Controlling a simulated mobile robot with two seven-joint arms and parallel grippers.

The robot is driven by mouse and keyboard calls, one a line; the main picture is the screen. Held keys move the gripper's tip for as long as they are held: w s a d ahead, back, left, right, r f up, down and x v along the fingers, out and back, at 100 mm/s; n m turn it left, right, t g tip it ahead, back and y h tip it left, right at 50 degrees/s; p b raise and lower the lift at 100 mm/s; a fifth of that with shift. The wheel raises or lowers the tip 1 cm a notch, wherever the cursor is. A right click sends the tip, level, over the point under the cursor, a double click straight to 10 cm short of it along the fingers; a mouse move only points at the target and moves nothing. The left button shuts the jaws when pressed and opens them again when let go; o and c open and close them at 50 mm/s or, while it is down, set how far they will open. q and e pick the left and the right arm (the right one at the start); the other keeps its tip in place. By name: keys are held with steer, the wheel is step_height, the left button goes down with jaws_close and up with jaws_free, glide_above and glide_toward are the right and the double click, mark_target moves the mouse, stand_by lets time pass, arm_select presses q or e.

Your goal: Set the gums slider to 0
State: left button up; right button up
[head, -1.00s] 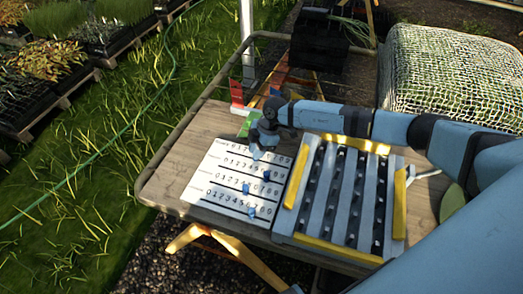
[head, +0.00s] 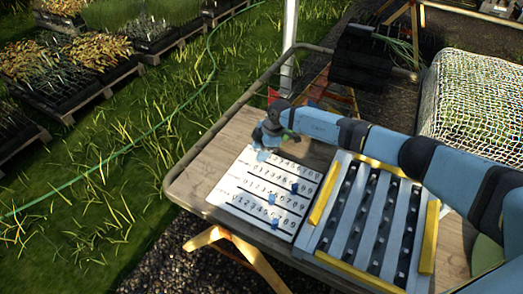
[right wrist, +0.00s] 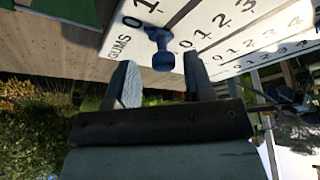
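The white slider board (head: 232,193) lies on the wooden table, with rows of digits and blue knobs. In the right wrist view the row marked GUMS (right wrist: 120,46) has its blue gums knob (right wrist: 164,60) near the 0 and 1; its exact mark is hard to tell. My right gripper (right wrist: 158,78) is open, one finger on each side of this knob, with a visible gap to each. In the head view the right gripper (head: 266,145) is over the left end of the top row, by the knob (head: 263,155). My left gripper is out of view.
Other blue knobs (head: 295,188) sit on lower rows. A blue-grey rack with yellow edges (head: 345,266) stands right of the board. A netted block (head: 475,105) is at the back right. The table's left corner (head: 195,178) is bare.

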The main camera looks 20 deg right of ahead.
steer(key=shift+d, duration=0.1)
steer(key=v, duration=1.3)
steer(key=shift+r, duration=0.35)
steer(key=shift+s+f, duration=0.1)
